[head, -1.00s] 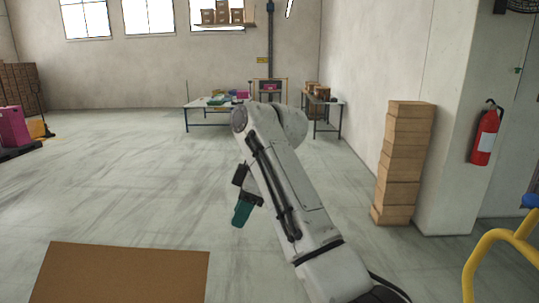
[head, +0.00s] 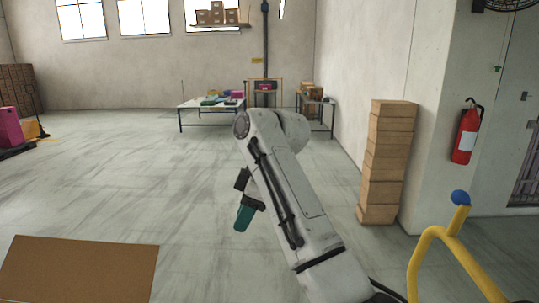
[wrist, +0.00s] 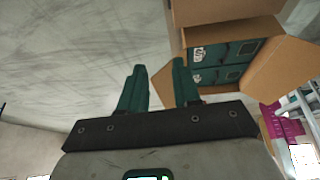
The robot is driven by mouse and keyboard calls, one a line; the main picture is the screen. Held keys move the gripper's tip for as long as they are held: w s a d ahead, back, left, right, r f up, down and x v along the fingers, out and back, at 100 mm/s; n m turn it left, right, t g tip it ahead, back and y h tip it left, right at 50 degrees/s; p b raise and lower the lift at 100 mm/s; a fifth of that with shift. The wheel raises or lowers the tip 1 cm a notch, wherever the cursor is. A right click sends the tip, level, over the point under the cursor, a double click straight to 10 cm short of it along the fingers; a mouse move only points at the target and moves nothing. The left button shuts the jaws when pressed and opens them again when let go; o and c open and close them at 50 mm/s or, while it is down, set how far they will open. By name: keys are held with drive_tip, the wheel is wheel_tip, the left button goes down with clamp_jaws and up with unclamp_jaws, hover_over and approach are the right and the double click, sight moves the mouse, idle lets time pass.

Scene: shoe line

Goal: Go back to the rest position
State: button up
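My gripper (head: 243,217) hangs from my folded arm near the middle of the head view, with its teal fingers pointing down. In the wrist view my gripper (wrist: 159,68) has its two teal fingers apart, with nothing between them. It is clear of other objects in the head view. No marker of a rest position shows.
A flat brown cardboard surface (head: 80,268) lies at lower left. The wrist view shows an open carton (wrist: 225,28) holding teal boxes (wrist: 222,62). Stacked cartons (head: 388,160), a fire extinguisher (head: 466,135) and a yellow rail (head: 440,250) stand at right. Worktables (head: 210,110) stand far back; open floor lies between.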

drive_tip(key=s+d+f+m, duration=0.3)
drive_tip(key=s+d+f, duration=0.2)
drive_tip(key=f, duration=0.5)
drive_tip(key=s+d+f+m+h, duration=0.1)
drive_tip(key=s+d+f+m, duration=0.3)
drive_tip(key=f, duration=0.5)
drive_tip(key=s+d+f+m, duration=0.2)
drive_tip(key=s+d+f, duration=0.45)
drive_tip(key=f, duration=0.35)
drive_tip(key=s+d+f+m+h, duration=0.1)
drive_tip(key=s+d+m, duration=0.2)
drive_tip(key=s, duration=0.7)
drive_tip(key=s+d+f+m+h, duration=0.1)
drive_tip(key=s+d+f+m, duration=0.1)
drive_tip(key=s+d, duration=0.6)
drive_tip(key=s+d+f+m+h, duration=0.2)
drive_tip(key=s+d+m, duration=0.2)
drive_tip(key=s, duration=0.8)
drive_tip(key=shift+d+f, duration=0.15)
drive_tip(key=shift+d, duration=0.75)
drive_tip(key=shift+s, duration=0.1)
